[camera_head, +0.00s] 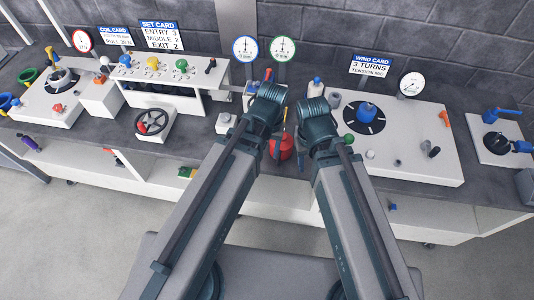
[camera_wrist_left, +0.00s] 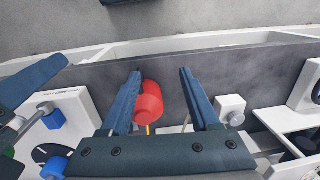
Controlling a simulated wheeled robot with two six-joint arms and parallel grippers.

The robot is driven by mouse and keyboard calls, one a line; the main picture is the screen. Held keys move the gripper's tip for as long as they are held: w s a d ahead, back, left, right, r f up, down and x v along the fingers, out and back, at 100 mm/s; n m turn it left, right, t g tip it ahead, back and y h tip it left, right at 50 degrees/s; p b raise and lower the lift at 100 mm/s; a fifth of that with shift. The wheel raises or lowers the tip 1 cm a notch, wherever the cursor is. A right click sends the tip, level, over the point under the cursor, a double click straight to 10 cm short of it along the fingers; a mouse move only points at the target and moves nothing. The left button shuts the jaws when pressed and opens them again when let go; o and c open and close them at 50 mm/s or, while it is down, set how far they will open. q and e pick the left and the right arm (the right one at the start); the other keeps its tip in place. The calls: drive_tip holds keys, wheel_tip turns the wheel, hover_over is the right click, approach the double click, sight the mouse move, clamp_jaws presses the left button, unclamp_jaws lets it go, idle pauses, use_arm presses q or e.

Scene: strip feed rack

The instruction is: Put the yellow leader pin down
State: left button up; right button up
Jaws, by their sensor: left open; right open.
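A thin yellow piece (camera_wrist_left: 148,130), perhaps the leader pin, shows beside a red rounded object (camera_wrist_left: 148,101) in the left wrist view. I cannot tell for sure that it is the pin. My left gripper (camera_wrist_left: 160,76) is open; the red object lies by its left finger, and no held thing shows between the fingers. In the head view my left gripper (camera_head: 268,103) and right gripper (camera_head: 318,117) are close together over the bench front, with their fingertips hidden. The red object (camera_head: 281,147) shows between my arms. My right gripper is open.
A white panel (camera_head: 430,150) with a blue-knobbed black dial stands right of my arms. A white rack (camera_head: 215,80) with yellow and green knobs stands left. Another yellow knob (camera_head: 49,51) is at far left. Signs and gauges line the back. Dark bench top (camera_head: 190,140) shows left of my arms.

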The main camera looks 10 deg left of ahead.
use_arm(q)
drive_tip(key=s+m, duration=0.1)
drive_tip(key=s+d+m, duration=0.1)
drive_tip(key=s+m, duration=0.1)
drive_tip(key=shift+s+d, duration=0.1)
drive_tip(key=shift+d, duration=0.15)
drive_tip(key=shift+o, duration=0.5)
drive_tip(key=shift+m, duration=0.3)
drive_tip(key=w+a+r+m+h+p, duration=0.1)
drive_tip(key=w+a+r+m+p, duration=0.3)
drive_tip(key=w+a+m, duration=0.65)
drive_tip(key=w+f+b, duration=0.1)
drive_tip(key=f+b, duration=0.2)
drive_tip(key=w+f+n+b, duration=0.1)
drive_tip(key=f+b, duration=0.1)
drive_tip(key=f, duration=0.1)
drive_tip(key=w+f+n+b, duration=0.1)
drive_tip(key=f+b, duration=0.1)
drive_tip(key=b, duration=0.1)
drive_tip(key=shift+w+f+b, duration=0.35)
drive_tip(key=shift+f, duration=0.05)
drive_tip(key=shift+f, duration=0.1)
wheel_tip(320, 180, down, 5)
drive_tip(key=b, duration=0.5)
drive_tip(key=shift+w, duration=0.1)
